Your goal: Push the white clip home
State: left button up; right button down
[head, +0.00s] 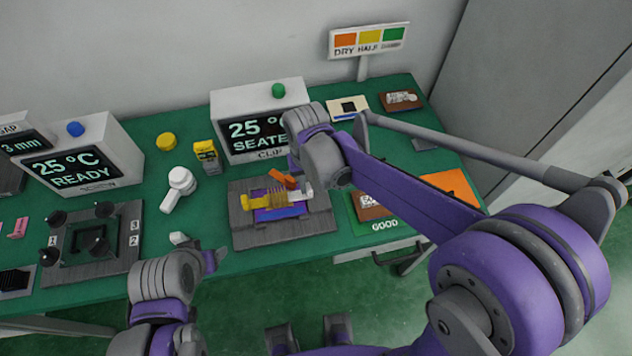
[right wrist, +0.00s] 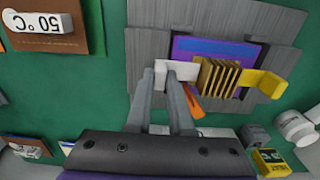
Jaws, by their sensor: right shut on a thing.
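The white clip (right wrist: 185,70) sits at one end of the gold-finned part on the purple plate of the grey fixture (right wrist: 235,18). In the head view the white clip (head: 307,192) is at the right end of the fins. My right gripper (right wrist: 162,76) is shut on the white clip, its fingertips at the clip's outer end; my arm partly hides this in the head view. A yellow clip (head: 224,217) is at the opposite end. An orange lever (head: 283,178) stands tilted behind the fins. My left gripper (head: 214,260) is low at the table's front edge, its jaws unclear.
A display box (head: 231,133) behind the fixture shows 25° and "SEATE", partly covered by my arm. A GOOD tray (head: 386,226) is to the right.

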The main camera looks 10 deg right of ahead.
jog(key=shift+a, duration=0.15)
jog(key=c, duration=0.8)
grip_release()
jog(key=shift+a, duration=0.15)
notch_tip(320, 180, up, 11)
jog(key=shift+p, duration=0.4)
jog(key=shift+f, duration=0.1)
jog(key=s+d+f+t, duration=0.2)
jog(key=s+d+f, duration=0.1)
jog(key=s+d, duration=0.3)
jog(key=s+d+f+t, duration=0.3)
jog(key=s+d, duration=0.2)
jog(key=s, duration=0.3)
jog(key=shift+d+f, duration=0.3)
jog(key=shift+d, duration=0.1)
